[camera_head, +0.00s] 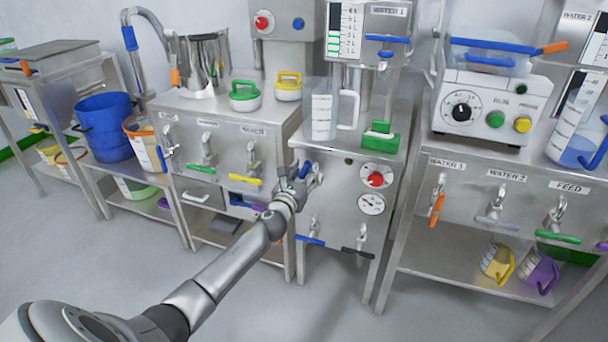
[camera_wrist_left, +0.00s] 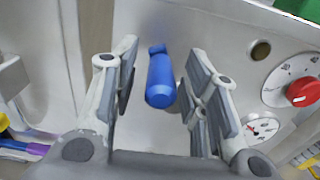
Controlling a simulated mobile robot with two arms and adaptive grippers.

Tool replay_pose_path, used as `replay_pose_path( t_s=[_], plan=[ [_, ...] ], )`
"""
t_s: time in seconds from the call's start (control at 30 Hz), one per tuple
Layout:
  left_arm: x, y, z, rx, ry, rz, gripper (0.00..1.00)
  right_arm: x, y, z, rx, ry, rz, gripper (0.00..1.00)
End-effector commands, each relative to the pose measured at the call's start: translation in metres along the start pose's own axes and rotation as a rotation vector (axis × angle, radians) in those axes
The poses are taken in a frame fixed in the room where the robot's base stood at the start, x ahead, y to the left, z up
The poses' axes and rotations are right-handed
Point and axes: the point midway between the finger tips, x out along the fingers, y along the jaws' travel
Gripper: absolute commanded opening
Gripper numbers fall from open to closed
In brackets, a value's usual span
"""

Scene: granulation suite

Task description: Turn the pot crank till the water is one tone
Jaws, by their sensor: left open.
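My left gripper (camera_head: 309,177) is at the front of the middle steel cabinet, with its arm coming in from the lower left. In the left wrist view the gripper is open, with a finger on each side of a blue handle (camera_wrist_left: 161,82) and a gap on both sides. The handle sticks out from the steel panel; I cannot tell for certain that it is the pot crank. A steel pot (camera_head: 204,62) stands on the left cabinet; its inside is not clear. A clear jug (camera_head: 322,110) stands on the middle cabinet. My right gripper is not in view.
A red knob (camera_head: 376,180) and a gauge (camera_head: 371,204) sit right of the gripper on the same panel. Levers (camera_head: 311,240) stick out below. A green block (camera_head: 380,136) is on top. The floor in front is clear.

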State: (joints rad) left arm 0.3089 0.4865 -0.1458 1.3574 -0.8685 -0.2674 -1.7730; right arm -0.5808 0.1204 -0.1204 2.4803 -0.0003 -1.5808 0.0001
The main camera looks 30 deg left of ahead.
Motion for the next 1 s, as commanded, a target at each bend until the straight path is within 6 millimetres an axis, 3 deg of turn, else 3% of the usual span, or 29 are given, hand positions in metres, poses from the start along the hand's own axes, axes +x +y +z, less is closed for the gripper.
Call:
replay_pose_path(
  t_s=[0.23, 0.57, 1.0],
  plan=[
    [0.0006, -0.0002, 0.0004, 0.0, 0.0, 0.0, 0.41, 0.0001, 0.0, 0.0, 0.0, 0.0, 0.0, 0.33],
    [0.0005, 0.0, 0.0004, 0.0, 0.0, 0.0, 0.0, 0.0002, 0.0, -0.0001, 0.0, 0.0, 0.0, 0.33],
    [0.0004, 0.0013, -0.0008, -0.021, 0.0, 0.0, 0.0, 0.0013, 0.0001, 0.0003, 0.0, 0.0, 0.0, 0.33]
  ],
)
